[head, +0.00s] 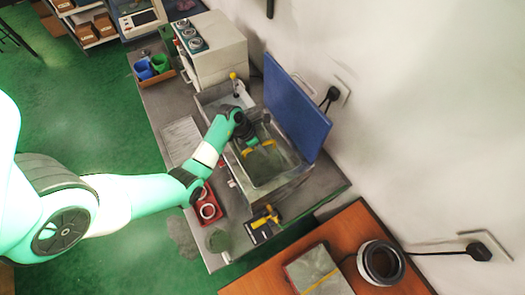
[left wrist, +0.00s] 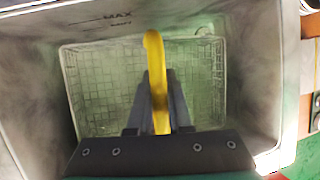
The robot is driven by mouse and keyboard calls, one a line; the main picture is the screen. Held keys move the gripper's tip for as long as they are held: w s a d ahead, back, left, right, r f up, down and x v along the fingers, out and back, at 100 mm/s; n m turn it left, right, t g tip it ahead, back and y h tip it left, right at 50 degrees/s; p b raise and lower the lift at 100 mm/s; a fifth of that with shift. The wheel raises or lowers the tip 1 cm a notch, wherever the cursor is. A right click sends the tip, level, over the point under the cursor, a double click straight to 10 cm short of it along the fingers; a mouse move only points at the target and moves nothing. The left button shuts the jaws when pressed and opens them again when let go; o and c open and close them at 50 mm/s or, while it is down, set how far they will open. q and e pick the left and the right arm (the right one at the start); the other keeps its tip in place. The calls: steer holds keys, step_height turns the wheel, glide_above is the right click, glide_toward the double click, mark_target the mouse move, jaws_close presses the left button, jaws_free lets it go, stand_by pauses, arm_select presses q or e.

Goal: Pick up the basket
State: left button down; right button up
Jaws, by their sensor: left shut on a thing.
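The wire-mesh basket (head: 263,168) is inside the open metal tank (head: 284,181) of the cleaner on the grey bench. Its mesh floor and walls also show in the left wrist view (left wrist: 205,85). A yellow handle (left wrist: 155,50) runs up between the fingers of my left gripper (left wrist: 158,88). In the head view my left gripper (head: 250,141) is over the tank, pointing down, and hides part of the basket. It is shut on the yellow handle. I cannot tell whether the basket touches the tank floor. My right gripper is not in view.
A raised blue lid (head: 297,110) stands along the tank's wall side. A red tray (head: 207,207) with pale rings lies at the bench's front edge, and a yellow-and-black tool (head: 265,217) lies nearby. A white oven-like box (head: 213,50) stands farther back.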

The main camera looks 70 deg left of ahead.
arm_select(q)
step_height(320, 180, up, 16)
steer(key=p, duration=0.3)
